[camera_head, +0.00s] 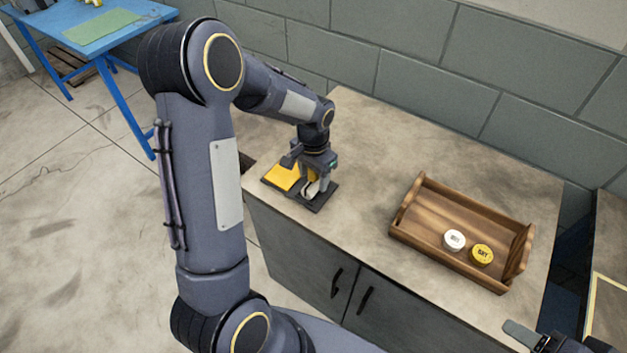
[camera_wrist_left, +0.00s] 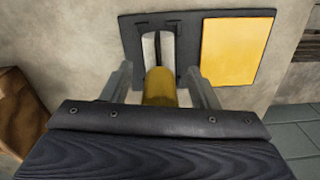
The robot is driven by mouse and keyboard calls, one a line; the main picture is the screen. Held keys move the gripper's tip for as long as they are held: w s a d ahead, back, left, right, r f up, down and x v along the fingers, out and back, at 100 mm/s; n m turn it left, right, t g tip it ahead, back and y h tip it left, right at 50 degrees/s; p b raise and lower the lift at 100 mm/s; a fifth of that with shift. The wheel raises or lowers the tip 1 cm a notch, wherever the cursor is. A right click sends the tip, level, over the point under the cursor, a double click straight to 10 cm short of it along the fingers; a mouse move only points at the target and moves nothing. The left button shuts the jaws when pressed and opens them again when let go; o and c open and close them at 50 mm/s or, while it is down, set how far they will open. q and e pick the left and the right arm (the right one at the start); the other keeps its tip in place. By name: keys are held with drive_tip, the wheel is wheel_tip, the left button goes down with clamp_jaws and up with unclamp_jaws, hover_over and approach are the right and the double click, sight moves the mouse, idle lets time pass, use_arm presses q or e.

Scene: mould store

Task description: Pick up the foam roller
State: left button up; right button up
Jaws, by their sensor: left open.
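My left gripper (camera_head: 316,184) is over a dark holder plate (camera_head: 322,199) near the front left of the counter. Its jaws are open, and the fingers also show in the left wrist view (camera_wrist_left: 159,80). Between the fingers there is a yellow cylindrical part (camera_wrist_left: 160,86), with a whitish part (camera_wrist_left: 151,49) beyond it in the plate's dark slot. These look like the foam roller; whether the fingers touch it, I cannot tell. In the head view only a pale bit shows between the fingers. Part of my right gripper (camera_head: 533,338) shows at the bottom right; its jaws are unclear.
A flat yellow panel (camera_wrist_left: 237,50) lies on the same plate beside the slot. A wooden tray (camera_head: 425,240) holds a white tin (camera_head: 454,240) and a yellow tin (camera_head: 482,254). The counter (camera_head: 375,150) behind is clear. A blue table (camera_head: 75,48) stands far left.

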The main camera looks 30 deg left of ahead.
use_arm(q)
drive_tip(key=shift+c, duration=0.2)
drive_tip(key=c, duration=1.1)
drive_tip(key=shift+r, duration=0.55)
wheel_tip(320, 180, up, 3)
drive_tip(key=shift+d+f, duration=0.15)
drive_tip(key=shift+f, duration=0.05)
drive_tip(key=s+d+r, duration=0.1)
drive_tip(key=d+r, duration=0.2)
drive_tip(key=d, duration=0.1)
drive_tip(key=s+d+r+b, duration=0.1)
drive_tip(key=s+d+r, duration=0.1)
drive_tip(key=d+r, duration=0.1)
drive_tip(key=s+d+r+b, duration=0.1)
drive_tip(key=d+r, duration=0.2)
drive_tip(key=d, duration=0.3)
drive_tip(key=shift+s+r, duration=0.2)
drive_tip(key=shift+s, duration=0.2)
